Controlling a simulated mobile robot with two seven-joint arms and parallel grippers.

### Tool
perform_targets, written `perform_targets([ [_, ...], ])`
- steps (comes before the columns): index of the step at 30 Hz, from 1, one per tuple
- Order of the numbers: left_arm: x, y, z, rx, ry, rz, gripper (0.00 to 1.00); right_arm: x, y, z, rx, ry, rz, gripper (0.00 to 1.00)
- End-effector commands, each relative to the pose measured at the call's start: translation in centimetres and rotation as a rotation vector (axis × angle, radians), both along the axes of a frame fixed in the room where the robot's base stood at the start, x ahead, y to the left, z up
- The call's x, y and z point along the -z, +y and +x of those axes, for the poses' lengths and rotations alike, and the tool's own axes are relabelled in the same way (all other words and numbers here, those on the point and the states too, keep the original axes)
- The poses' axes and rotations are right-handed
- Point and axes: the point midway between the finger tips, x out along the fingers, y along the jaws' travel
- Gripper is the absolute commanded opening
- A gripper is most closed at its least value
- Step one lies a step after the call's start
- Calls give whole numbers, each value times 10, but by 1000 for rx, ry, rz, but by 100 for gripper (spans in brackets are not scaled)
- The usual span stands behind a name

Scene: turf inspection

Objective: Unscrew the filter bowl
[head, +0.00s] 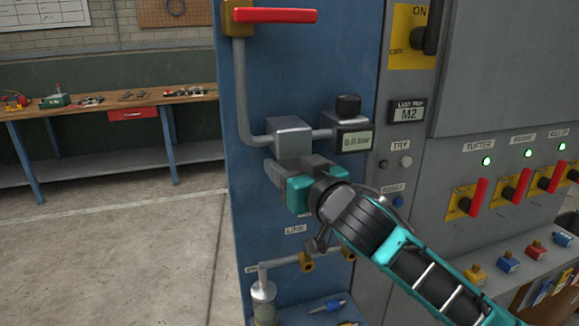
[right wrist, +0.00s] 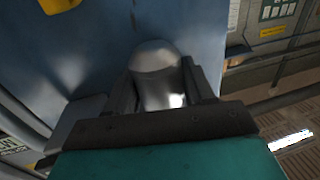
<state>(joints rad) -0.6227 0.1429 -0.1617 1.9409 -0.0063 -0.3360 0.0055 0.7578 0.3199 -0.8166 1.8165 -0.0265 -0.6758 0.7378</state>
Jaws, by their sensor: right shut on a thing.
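The grey metal filter head (head: 292,136) is on the blue panel (head: 350,30) in the pipe line, beside a gauge reading about 0.0 bar (head: 355,140). My right gripper (head: 287,168) is just below the filter head, its dark fingers pointing to the panel. In the right wrist view the fingers are shut on a rounded, shiny grey bowl (right wrist: 158,78), one on each side. In the head view the gripper hides the bowl, so I cannot tell how it sits against the filter head. My left gripper is not in view.
A red lever handle (head: 275,15) is at the panel's top. A clear-bottomed cup (head: 263,292) hangs from piping low on the panel. A grey control cabinet with red-handled switches (head: 480,195) stands at right. A workbench (head: 120,97) is at left; the floor before it is clear.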

Motion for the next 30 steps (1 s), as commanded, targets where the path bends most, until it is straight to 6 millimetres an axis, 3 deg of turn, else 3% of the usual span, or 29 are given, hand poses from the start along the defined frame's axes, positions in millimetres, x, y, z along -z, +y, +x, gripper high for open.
perform_targets([
  [9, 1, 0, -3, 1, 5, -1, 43, 0, 0, 0, 0, 1, 0, 18],
  [14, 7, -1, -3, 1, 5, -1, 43, 3, 3, -1, 45, 2, 3, 18],
  [24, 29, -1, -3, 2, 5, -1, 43, 4, 2, -1, 353, 6, 6, 18],
  [30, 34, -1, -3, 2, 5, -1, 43, 2, 0, 0, 450, 3, 1, 18],
])
